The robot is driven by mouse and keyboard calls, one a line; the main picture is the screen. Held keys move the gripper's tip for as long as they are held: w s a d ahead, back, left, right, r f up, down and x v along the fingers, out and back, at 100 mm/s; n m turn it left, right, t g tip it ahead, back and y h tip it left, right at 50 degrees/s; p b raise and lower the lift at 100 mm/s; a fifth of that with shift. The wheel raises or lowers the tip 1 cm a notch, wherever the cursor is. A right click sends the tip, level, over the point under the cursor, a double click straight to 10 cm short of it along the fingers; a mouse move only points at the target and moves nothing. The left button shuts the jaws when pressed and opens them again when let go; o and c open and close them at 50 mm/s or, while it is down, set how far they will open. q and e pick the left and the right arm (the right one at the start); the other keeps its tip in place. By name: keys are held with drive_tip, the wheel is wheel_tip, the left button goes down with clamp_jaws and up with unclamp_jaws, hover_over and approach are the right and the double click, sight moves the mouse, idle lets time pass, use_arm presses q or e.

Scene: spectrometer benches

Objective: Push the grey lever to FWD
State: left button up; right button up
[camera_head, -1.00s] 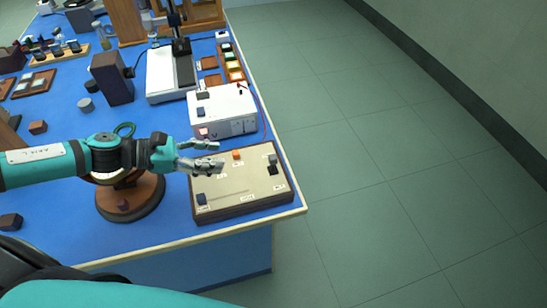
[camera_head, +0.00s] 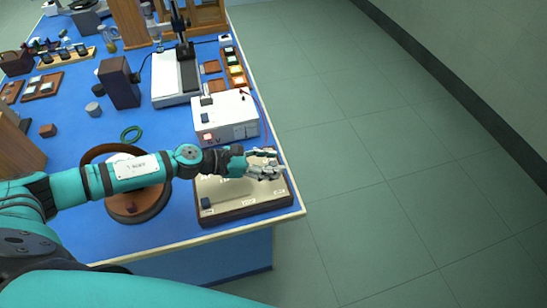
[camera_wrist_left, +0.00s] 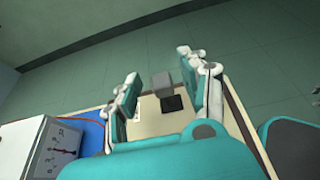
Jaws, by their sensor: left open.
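The beige control panel (camera_head: 228,192) lies near the front right corner of the blue bench. My left gripper (camera_head: 277,163) is over its far right part, open. In the left wrist view, the grey lever (camera_wrist_left: 162,83) shows between the two fingers of my left gripper (camera_wrist_left: 170,76), with a gap on both sides. A black piece (camera_wrist_left: 173,103) sits at its base. In the head view the lever is hidden or too blurred against the fingers. The panel's labels are too small to read, so I cannot tell which is FWD. My right gripper is not seen.
A white instrument box (camera_head: 224,118) stands just behind the panel. It shows in the left wrist view with a dial (camera_wrist_left: 64,142). A dark blue knob (camera_head: 206,203) is at the panel's near left. A round wooden base (camera_head: 125,206) lies under my left arm. Open floor lies to the right.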

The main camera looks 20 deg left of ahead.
use_arm(q)
drive_tip(key=shift+w+d+f, duration=0.15)
drive_tip(key=shift+w+d, duration=0.1)
drive_tip(key=shift+d, duration=0.1)
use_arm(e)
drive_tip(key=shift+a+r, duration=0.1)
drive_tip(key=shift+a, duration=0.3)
use_arm(q)
clamp_jaws()
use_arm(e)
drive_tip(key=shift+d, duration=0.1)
